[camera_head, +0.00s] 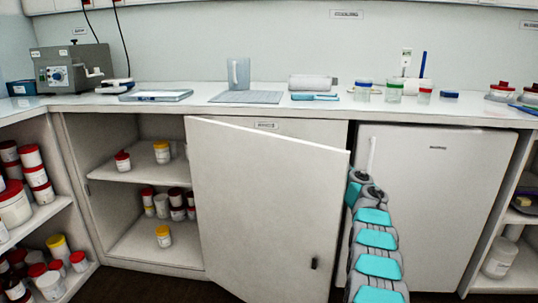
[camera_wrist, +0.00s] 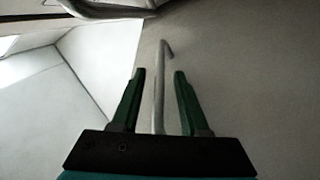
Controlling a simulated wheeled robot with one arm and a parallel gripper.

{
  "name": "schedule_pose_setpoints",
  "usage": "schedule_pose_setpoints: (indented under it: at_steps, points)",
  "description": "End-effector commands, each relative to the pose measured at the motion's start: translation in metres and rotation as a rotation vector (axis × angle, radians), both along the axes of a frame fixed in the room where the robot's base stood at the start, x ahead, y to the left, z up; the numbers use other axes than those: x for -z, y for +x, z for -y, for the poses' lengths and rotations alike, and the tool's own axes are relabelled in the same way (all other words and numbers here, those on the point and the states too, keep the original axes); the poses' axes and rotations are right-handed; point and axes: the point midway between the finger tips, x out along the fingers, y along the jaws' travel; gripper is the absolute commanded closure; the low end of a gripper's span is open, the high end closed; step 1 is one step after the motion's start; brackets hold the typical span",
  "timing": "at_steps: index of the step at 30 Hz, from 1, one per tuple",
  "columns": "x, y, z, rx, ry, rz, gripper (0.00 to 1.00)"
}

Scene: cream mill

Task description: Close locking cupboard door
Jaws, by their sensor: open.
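The cupboard door (camera_head: 262,205) is a pale panel that stands ajar, swung out toward me, in the head view. Its small dark lock or knob (camera_head: 314,263) is low near the free right edge. The cupboard (camera_head: 135,128) is open at left, with jars on its shelves. My arm rises just right of the door's free edge, and my gripper is not clearly visible there. In the wrist view my gripper (camera_wrist: 159,73) is open, and a thin pale bar (camera_wrist: 159,95) with a bent top appears between its fingers. I cannot tell whether they touch it.
A white fridge-like unit (camera_head: 440,200) with a slim upright handle (camera_head: 371,155) stands right of the door, close to my arm. The worktop (camera_head: 215,101) above holds a jug (camera_head: 238,74), trays and several small jars. Shelves with red-lidded tubs (camera_head: 30,156) stand at left.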

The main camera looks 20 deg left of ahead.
Motion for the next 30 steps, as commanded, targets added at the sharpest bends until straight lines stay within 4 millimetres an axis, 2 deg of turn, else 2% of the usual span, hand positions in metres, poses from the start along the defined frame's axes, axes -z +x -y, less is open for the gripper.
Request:
schedule_pose_setpoints:
  at_steps: [4,15,30]
  points:
    - [0.0001,0.0,0.0003,0.0,0.0,0.0,0.58]
    - [0.0003,-0.0001,0.0004,-0.001,0.0,-0.001,0.99]
    - [0.0005,-0.0002,0.0003,-0.002,0.0,-0.001,1.0]
